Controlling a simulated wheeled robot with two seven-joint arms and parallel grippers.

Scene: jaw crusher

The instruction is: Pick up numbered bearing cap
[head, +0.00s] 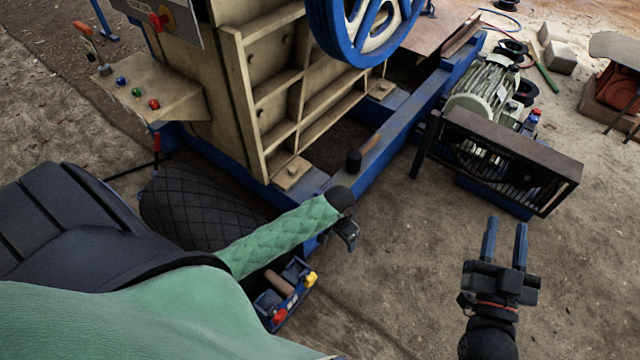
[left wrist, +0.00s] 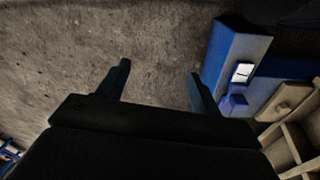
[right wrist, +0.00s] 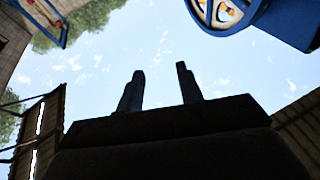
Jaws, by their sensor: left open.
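I cannot pick out the numbered bearing cap for certain. In the left wrist view a small white plate (left wrist: 242,72) with a dark mark, too small to read, sits on a blue part (left wrist: 235,50) of the crusher frame, right of my fingers. My left gripper (head: 347,238) is beside the near end of the blue frame in the head view. Its fingers (left wrist: 159,76) are apart and empty over bare dirt in the left wrist view. My right gripper (head: 505,222) points up, open and empty; its fingers (right wrist: 160,72) show against sky in the right wrist view.
The jaw crusher (head: 290,90) stands on a blue base. A blue tote (head: 302,272) with red and yellow items lies below my left arm. A motor (head: 482,90) and a slatted guard (head: 510,160) stand at right. Bare dirt (head: 400,280) is free between my grippers.

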